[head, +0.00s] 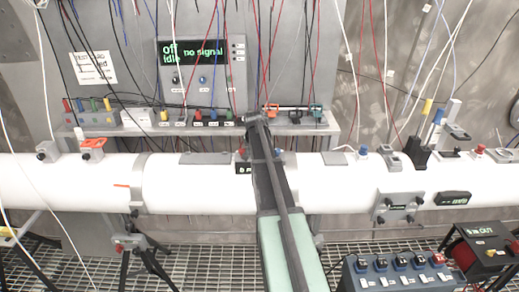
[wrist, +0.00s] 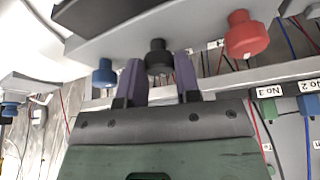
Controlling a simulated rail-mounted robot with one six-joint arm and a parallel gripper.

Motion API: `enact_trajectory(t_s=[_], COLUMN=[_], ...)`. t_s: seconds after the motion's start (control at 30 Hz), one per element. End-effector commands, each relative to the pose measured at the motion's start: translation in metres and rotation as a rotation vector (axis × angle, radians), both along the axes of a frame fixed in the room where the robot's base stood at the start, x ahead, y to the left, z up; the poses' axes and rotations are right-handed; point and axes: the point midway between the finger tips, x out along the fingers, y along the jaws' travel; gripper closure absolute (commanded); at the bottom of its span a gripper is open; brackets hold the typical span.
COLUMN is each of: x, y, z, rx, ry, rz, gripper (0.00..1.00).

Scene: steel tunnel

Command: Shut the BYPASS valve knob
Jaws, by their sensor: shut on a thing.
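In the wrist view a black knob (wrist: 158,55) sits between the two purple-grey fingers of my gripper (wrist: 159,78), which is shut on it. A blue knob (wrist: 104,73) is on the left and a red knob (wrist: 245,35) on the right, on the same grey mount. No BYPASS label is readable, so I cannot tell which knob bears that name. In the head view my arm reaches over the white pipe (head: 195,185) and hides the black knob and my fingertips.
A shelf (head: 345,128) with coloured terminals runs behind the pipe. Hanging wires cross the view. A panel (head: 195,65) on the wall reads "off", "idle" and "no signal". A switch box (head: 390,272) stands at the front right, and metal grating covers the floor.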

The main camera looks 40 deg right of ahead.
Motion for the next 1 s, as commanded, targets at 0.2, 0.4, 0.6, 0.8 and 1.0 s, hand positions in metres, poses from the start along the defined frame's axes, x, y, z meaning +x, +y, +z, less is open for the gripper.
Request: enact_trajectory(t_s=[0.2, 0.4, 0.6, 0.8, 1.0], x=[0.0, 0.0, -0.003, -0.013, -0.023], y=[0.0, 0.0, 0.004, 0.017, 0.031], z=[0.0, 0.0, 0.016, 0.061, 0.1], rx=[0.001, 0.0, 0.001, 0.001, 0.001], ry=[0.001, 0.0, -0.001, -0.001, 0.0], rz=[0.0, 0.0, 0.0, 0.0, 0.0], gripper=[0.44, 0.44, 0.44, 0.44, 0.44])
